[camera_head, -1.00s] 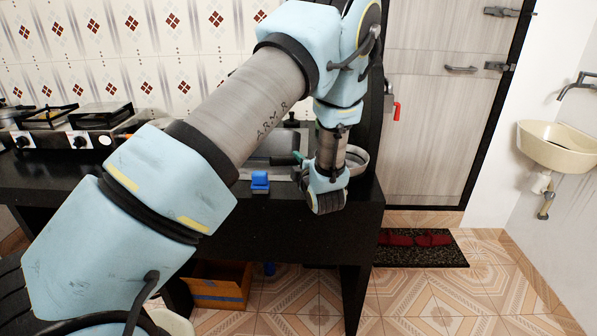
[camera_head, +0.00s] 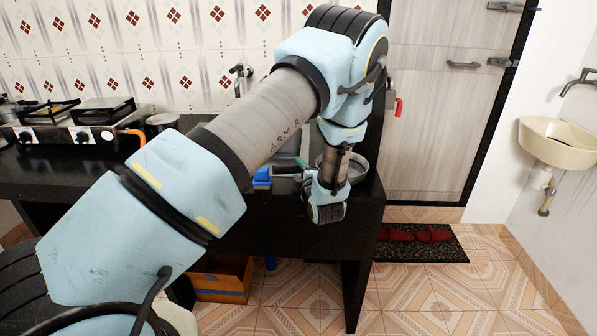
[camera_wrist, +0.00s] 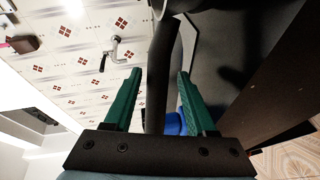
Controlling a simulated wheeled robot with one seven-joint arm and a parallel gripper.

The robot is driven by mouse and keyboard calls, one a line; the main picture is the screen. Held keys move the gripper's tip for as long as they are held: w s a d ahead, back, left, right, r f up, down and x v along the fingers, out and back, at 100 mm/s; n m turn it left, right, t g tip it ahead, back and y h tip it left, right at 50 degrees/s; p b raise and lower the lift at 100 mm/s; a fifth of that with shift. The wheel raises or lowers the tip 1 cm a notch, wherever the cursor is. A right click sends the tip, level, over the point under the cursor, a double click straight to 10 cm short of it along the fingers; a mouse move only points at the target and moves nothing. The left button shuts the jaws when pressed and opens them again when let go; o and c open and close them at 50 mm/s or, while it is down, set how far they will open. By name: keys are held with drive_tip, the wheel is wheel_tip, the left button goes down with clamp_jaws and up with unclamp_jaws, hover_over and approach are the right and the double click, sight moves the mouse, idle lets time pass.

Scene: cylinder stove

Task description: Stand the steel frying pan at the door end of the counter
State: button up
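The steel frying pan (camera_head: 359,167) is at the right end of the black counter (camera_head: 374,205), the end toward the door (camera_head: 435,120). It is partly hidden behind my wrist in the head view. In the wrist view, a dark handle (camera_wrist: 160,75) runs between the two green fingers of my gripper (camera_wrist: 157,80). The fingers stand apart, with a clear gap on the left side of the handle. In the head view my gripper (camera_head: 301,164) is low over the counter, and its fingers are mostly hidden.
A blue object (camera_head: 262,178) lies on the counter left of my gripper; it also shows in the wrist view (camera_wrist: 175,124). A stove (camera_head: 75,135) and a pot (camera_head: 161,122) stand farther left. A wall tap (camera_head: 240,72) is behind. A mat with red slippers (camera_head: 415,235) lies by the door.

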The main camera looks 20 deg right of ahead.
drive_tip(key=shift+o, duration=0.2)
drive_tip(key=shift+r, duration=0.1)
drive_tip(key=s+a+r+b, duration=0.1)
drive_tip(key=s+r+b, duration=0.15)
drive_tip(key=s, duration=0.95)
drive_tip(key=w+a+r+m+g, duration=0.1)
drive_tip(key=w+a+m+g, duration=0.25)
drive_tip(key=a, duration=0.35)
drive_tip(key=w+a+r+m+g, duration=0.1)
drive_tip(key=w+a+m+g, duration=0.3)
drive_tip(key=a, duration=0.3)
drive_tip(key=s+a+r+m+g, duration=0.2)
drive_tip(key=s+a+m+g, duration=0.1)
drive_tip(key=s+a, duration=0.4)
drive_tip(key=s+a+r+m+g+y, duration=0.1)
drive_tip(key=s+a+m+g, duration=0.3)
drive_tip(key=a, duration=1)
drive_tip(key=s+r+m, duration=0.1)
drive_tip(key=s, duration=0.2)
drive_tip(key=shift+s+r+m+b, duration=0.15)
drive_tip(key=shift+r+m+b, duration=0.15)
drive_tip(key=shift+m, duration=0.05)
drive_tip(key=shift+d, duration=0.15)
